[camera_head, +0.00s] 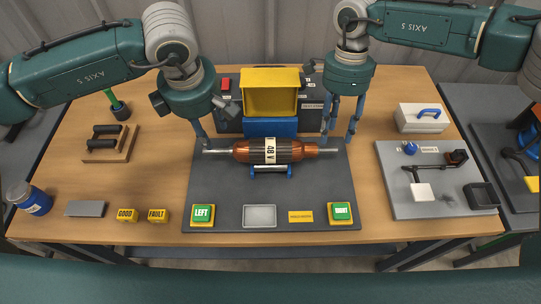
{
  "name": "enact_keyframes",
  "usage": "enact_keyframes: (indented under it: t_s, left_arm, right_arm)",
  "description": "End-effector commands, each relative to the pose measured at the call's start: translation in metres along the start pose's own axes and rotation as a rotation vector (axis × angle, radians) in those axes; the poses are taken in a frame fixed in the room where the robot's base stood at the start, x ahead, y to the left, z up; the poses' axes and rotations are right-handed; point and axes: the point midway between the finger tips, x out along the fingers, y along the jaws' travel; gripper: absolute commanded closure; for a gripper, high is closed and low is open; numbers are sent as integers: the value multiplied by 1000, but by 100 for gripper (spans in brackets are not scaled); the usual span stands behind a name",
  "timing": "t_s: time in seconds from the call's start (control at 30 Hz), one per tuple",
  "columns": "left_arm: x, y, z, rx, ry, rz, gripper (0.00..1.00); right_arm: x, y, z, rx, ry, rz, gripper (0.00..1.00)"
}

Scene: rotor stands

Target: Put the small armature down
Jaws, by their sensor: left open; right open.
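The small armature (312,150) has a copper and dark body with a white "48 V" label and a silver shaft. It lies level, left to right, over a small stand with blue ends (290,171) on the dark grey mat (310,205). My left gripper (205,138) is open at the left end of the shaft. My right gripper (338,140) is open, with its fingers pointing down at the right end of the shaft. I cannot tell whether the fingers touch the shaft, or how firmly the stand bears it.
A yellow and blue box (270,92) stands behind the armature. Green LEFT (203,213) and right (341,211) buttons flank a pale tray (260,216) in front. A grey fixture board (385,200) lies at right, a wooden rack (122,152) at left.

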Motion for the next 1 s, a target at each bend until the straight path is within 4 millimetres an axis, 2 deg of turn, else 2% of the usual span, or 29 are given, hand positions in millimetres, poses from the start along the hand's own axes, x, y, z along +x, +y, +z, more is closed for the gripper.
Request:
enact_keyframes:
  t_s: [0.1,0.3,0.87,0.93,1.0]
  left_arm:
    - [0,0,0,0,0,0,58]
    - [0,0,0,0,0,0,58]
    - [0,0,0,0,0,0,58]
    - [3,-2,3,-2,-10,-8,58]
    - [9,-9,13,-9,-42,-33,58]
  right_arm:
    - [-21,0,0,0,-1,-2,59]
    - [-40,0,0,-1,0,-1,59]
    - [-41,0,0,-1,0,1,59]
    - [-38,1,3,1,-14,6,59]
    - [-30,3,14,5,-64,24,59]
